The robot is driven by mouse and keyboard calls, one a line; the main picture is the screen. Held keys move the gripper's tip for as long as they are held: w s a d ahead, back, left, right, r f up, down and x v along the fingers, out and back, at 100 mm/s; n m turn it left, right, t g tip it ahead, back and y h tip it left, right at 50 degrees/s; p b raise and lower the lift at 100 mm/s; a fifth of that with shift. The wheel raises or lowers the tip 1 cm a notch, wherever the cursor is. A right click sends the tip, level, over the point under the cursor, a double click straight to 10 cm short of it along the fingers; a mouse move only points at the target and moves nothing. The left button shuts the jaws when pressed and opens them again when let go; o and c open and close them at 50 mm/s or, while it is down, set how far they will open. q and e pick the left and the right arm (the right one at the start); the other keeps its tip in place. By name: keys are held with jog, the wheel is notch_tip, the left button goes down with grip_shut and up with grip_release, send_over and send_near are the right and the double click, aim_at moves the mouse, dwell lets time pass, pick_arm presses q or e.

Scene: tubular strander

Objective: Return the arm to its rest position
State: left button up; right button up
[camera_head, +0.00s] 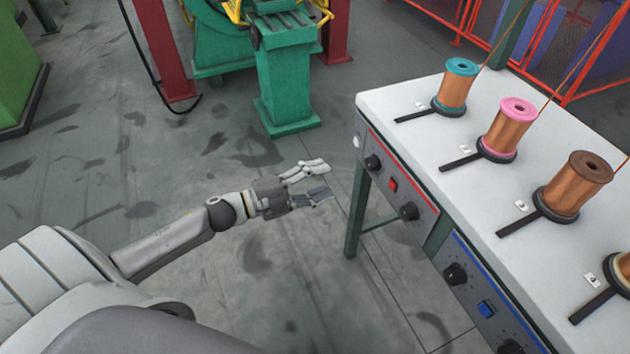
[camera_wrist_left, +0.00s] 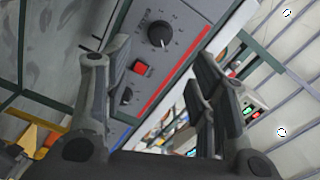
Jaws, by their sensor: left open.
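My left gripper (camera_head: 318,180) is open and empty in the head view, at the end of my left arm, which reaches in from the left. It is over the floor, apart from the left edge of the white bench (camera_head: 400,98). In the left wrist view, the open fingers of my left gripper (camera_wrist_left: 160,90) show with the bench's control panel (camera_wrist_left: 185,35) beyond them. My right gripper is not in view.
Several copper wire spools stand on the bench, among them a teal-topped spool (camera_head: 457,88) and a pink-topped spool (camera_head: 511,130). The panel has a red button (camera_head: 393,185) and knobs. A green machine base (camera_head: 285,80) stands ahead. The grey floor (camera_head: 225,290) is clear around the arm.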

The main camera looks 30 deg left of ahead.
pick_arm(q)
jog(key=shift+s+a, duration=0.2)
jog(key=shift+s, duration=0.1)
dwell(0.4)
